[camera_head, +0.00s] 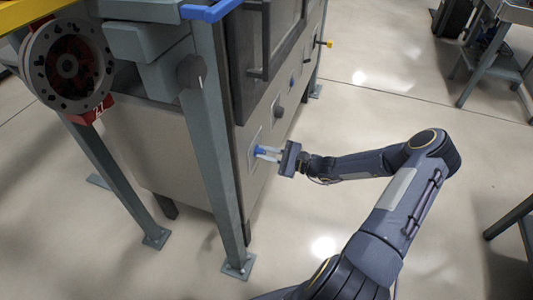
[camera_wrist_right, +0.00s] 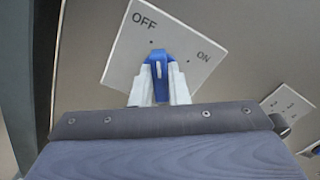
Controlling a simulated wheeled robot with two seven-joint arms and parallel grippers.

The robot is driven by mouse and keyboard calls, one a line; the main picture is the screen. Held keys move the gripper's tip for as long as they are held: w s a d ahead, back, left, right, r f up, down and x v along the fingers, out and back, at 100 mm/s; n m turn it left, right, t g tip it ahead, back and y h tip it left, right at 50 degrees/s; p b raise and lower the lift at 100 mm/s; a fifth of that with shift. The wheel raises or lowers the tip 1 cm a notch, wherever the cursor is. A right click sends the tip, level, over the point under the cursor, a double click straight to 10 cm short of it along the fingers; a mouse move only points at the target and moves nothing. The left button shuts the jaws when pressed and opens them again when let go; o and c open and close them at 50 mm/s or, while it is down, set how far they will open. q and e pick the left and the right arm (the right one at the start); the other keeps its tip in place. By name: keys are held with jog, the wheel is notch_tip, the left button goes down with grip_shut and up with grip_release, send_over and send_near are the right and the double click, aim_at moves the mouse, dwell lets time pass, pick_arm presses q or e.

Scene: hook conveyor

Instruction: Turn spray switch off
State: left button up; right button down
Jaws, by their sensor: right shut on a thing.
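The spray switch is a blue knob (camera_wrist_right: 158,60) on a white plate (camera_wrist_right: 120,62) marked OFF at the upper left and ON at the right in the right wrist view. The knob's narrow tip points up in that view, near the plate's dots; its exact setting is hard to tell. My right gripper (camera_wrist_right: 158,90) has its pale fingers closed on the knob's sides. In the head view the knob (camera_head: 259,149) is on the lower front of the grey cabinet, with my right gripper (camera_head: 265,153) reaching it from the right. My left gripper is not in view.
A grey post (camera_head: 215,150) stands just left of the switch. A round disc with a red centre (camera_head: 67,65) hangs at the upper left. Open floor (camera_head: 350,100) lies to the right.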

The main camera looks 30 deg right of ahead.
jog(key=shift+f+n, duration=0.1)
jog(key=shift+n, duration=1)
jog(key=c, duration=1.4)
grip_release()
jog(key=v, duration=0.7)
jog(key=shift+s+d+p, duration=0.2)
jog(key=shift+s+p, duration=0.15)
